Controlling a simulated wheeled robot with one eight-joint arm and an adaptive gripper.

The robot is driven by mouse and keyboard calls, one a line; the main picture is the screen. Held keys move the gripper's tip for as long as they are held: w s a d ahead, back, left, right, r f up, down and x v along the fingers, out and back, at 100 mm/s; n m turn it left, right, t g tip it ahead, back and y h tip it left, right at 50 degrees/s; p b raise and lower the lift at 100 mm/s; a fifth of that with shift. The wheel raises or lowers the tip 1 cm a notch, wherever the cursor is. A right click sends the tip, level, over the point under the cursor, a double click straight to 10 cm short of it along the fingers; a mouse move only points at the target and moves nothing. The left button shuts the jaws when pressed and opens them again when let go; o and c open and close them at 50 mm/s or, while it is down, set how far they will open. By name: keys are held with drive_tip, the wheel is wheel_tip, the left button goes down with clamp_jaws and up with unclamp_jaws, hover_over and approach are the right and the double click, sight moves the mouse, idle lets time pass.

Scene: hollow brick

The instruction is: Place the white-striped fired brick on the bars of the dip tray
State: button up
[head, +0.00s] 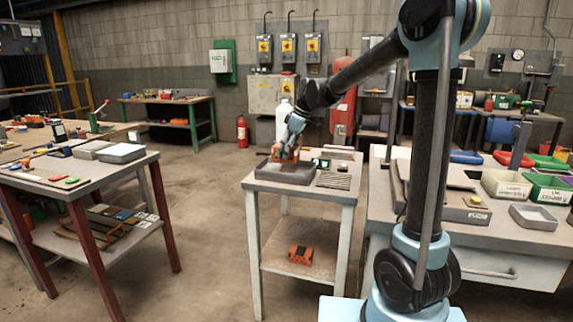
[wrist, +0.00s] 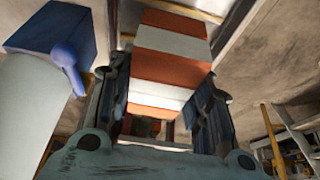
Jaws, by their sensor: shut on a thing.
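My gripper (head: 290,143) is above the small stand and shut on the white-striped fired brick (head: 284,154). In the wrist view the brick (wrist: 170,68) shows orange and white bands, with a finger of my gripper (wrist: 163,105) on each side. The dip tray (head: 283,178) is a dark, shallow tray at the left of the stand top, under the brick. I cannot tell whether the brick touches the tray; its bars are too small to make out.
Dark strips (head: 334,181) and small items lie right of the tray on the stand (head: 301,191). An orange block (head: 300,255) with dark openings sits on the lower shelf. A white bottle with a blue top (wrist: 32,100) is at left in the wrist view. A cluttered workbench (head: 500,236) stands at right.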

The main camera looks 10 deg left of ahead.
drive_tip(key=shift+f, duration=2.4)
drive_tip(key=o, duration=1.3)
drive_tip(key=shift+r, duration=0.1)
drive_tip(key=v, duration=1.2)
